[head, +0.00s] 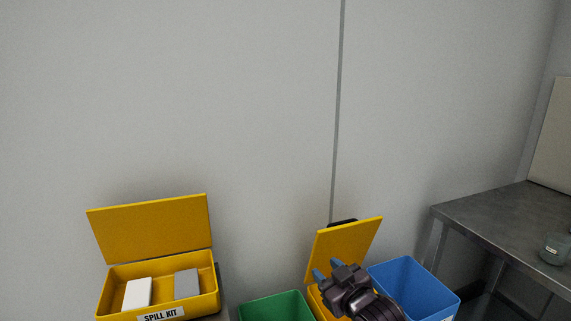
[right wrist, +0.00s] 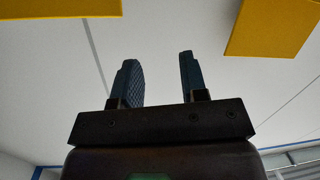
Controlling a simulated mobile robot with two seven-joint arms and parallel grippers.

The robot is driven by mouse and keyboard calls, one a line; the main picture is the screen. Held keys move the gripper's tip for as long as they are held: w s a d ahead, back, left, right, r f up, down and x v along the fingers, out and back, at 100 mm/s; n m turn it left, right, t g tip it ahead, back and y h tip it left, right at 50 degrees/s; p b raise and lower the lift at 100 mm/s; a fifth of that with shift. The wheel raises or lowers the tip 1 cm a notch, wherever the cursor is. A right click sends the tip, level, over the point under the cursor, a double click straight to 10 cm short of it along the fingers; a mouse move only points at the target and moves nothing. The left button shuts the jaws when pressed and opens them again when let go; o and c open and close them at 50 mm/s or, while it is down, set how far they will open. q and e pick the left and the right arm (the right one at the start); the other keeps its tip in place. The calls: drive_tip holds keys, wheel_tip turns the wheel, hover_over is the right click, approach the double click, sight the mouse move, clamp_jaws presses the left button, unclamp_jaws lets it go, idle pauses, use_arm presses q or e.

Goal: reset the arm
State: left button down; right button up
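My right gripper (head: 327,269) is at the lower middle right of the head view, in front of the raised lid (head: 345,247) of a yellow bin. Its fingers also show in the right wrist view (right wrist: 159,80). They stand apart with nothing between them, and grey wall lies behind the gap. My left gripper is in neither view.
An open yellow spill kit box (head: 204,302) at the lower left holds a white block (head: 137,293) and a grey block (head: 187,283). A green bin (head: 275,306) and a blue bin (head: 412,285) flank the yellow one. A metal table (head: 500,225) with a glass container (head: 555,249) stands right.

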drive_tip(key=s+d+f+m+g+h+p, duration=0.1)
drive_tip(key=s+d+f, duration=0.5)
drive_tip(key=s, duration=0.6)
drive_tip(key=s+d+f+m+g+h+p, duration=0.1)
drive_tip(key=s+d+f+m+h, duration=0.2)
drive_tip(key=s, duration=0.9)
drive_tip(key=s+d+f+m+g+h+p, duration=0.1)
drive_tip(key=s+d+f+m+g+h, duration=0.1)
drive_tip(key=s+d+f, duration=0.7)
wheel_tip(320, 180, down, 2)
drive_tip(key=s+h, duration=0.1)
drive_tip(key=s, duration=0.1)
drive_tip(key=shift+s+f+m, duration=0.2)
drive_tip(key=shift+s+m, duration=0.1)
drive_tip(key=shift+s, duration=0.1)
drive_tip(key=shift+a, duration=0.1)
